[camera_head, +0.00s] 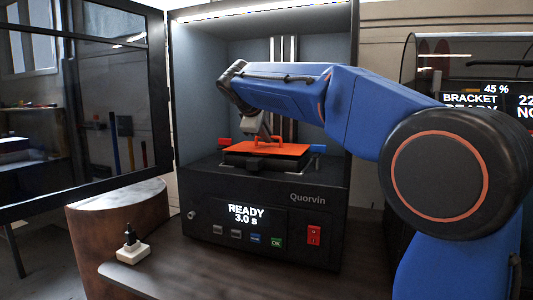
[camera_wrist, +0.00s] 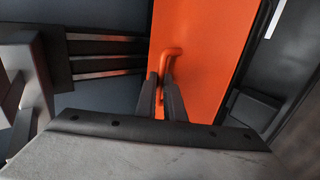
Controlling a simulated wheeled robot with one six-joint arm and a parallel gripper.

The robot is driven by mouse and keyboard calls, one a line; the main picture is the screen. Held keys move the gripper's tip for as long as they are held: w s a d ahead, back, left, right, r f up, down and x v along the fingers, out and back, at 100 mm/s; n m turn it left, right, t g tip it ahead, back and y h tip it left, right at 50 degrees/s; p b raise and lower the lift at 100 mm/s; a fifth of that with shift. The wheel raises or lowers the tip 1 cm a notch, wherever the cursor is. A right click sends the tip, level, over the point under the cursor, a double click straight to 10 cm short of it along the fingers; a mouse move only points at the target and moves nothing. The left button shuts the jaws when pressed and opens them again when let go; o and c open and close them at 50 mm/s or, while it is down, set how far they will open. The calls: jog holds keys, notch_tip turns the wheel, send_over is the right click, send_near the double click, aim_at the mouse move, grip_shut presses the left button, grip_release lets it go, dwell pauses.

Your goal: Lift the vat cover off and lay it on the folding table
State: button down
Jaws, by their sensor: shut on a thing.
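The vat cover (camera_head: 272,150) is an orange plate inside the open printer marked Quorvin (camera_head: 266,216). It sits at the top of the dark vat (camera_head: 254,162); I cannot tell whether it is touching it or slightly raised. My gripper (camera_head: 266,137) reaches into the printer chamber from above. In the wrist view, my gripper (camera_wrist: 163,85) is shut on the orange handle (camera_wrist: 171,58) of the cover (camera_wrist: 205,40). The folding table is not clearly identifiable in these views.
The printer's glass door (camera_head: 85,100) stands open at the left. A second printer (camera_head: 475,85) stands at the right, partly behind my arm. The chamber walls are close around my gripper.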

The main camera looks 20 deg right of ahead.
aim_at(266, 148)
jog(key=shift+r, duration=1.55)
jog(key=s+a, duration=0.7)
jog(key=s, duration=0.3)
jog(key=s+a, duration=0.8)
jog(key=s, duration=0.3)
jog(key=shift+a, duration=0.2)
dwell(1.6)
jog(key=shift+f, duration=0.1)
dwell(0.4)
